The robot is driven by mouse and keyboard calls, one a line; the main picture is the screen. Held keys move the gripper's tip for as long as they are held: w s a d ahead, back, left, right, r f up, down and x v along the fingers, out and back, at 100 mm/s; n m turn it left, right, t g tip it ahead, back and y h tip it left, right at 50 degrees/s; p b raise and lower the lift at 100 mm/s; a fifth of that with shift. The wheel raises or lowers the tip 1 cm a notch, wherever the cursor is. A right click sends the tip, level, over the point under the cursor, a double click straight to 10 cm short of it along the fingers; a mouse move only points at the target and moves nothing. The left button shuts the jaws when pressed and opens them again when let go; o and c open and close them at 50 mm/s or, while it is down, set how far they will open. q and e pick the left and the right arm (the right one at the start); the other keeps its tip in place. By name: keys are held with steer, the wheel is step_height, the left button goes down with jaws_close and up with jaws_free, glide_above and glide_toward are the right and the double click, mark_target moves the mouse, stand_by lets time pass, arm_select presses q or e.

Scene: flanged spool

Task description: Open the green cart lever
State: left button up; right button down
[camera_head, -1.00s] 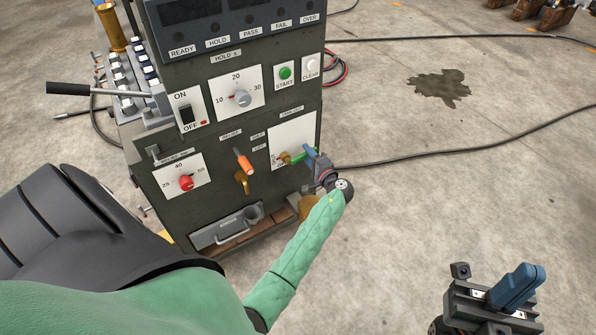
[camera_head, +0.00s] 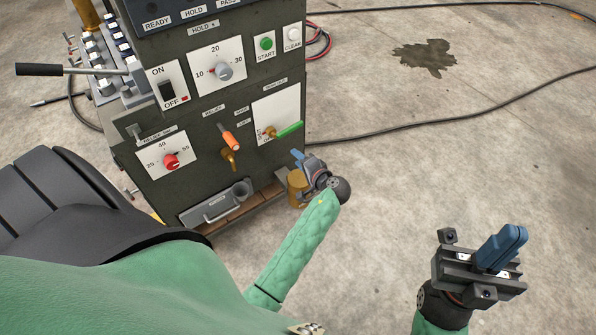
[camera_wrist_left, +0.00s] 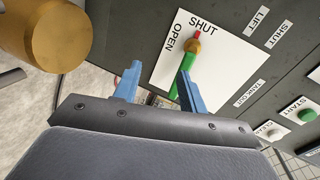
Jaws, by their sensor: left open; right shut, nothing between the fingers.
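The green lever (camera_head: 289,129) sits on a white plate on the cart's front, pointing right and slightly up from its brass hub (camera_head: 271,133). In the left wrist view the lever (camera_wrist_left: 188,68) shows with its red tip at SHUT; OPEN is printed to the left. My left gripper (camera_head: 299,157) is open, just below the lever in the head view. In the wrist view my left gripper (camera_wrist_left: 159,71) has its right fingertip overlapping the lever's outer end; I cannot tell whether they touch. My right gripper (camera_head: 504,246) is shut and empty, far right of the cart.
An orange-handled lever (camera_head: 230,140), a red knob (camera_head: 171,161) and a grey dial (camera_head: 223,71) share the panel. A brass cylinder (camera_head: 296,186) stands low beside my left gripper. Black cables (camera_head: 400,134) cross the floor; the floor at right is otherwise open.

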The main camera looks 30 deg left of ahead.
arm_select(q)
steer(key=s+d+f+h+p, duration=0.1)
steer(key=s+d+h, duration=0.3)
steer(key=s, duration=0.4)
steer(key=s+d+f+n+g+h+p, duration=0.1)
steer(key=s+d+h, duration=0.3)
steer(key=s, duration=0.5)
steer(key=shift+d+f+h, duration=0.2)
steer(key=shift+d+h, duration=0.1)
steer(key=shift+d, duration=0.85)
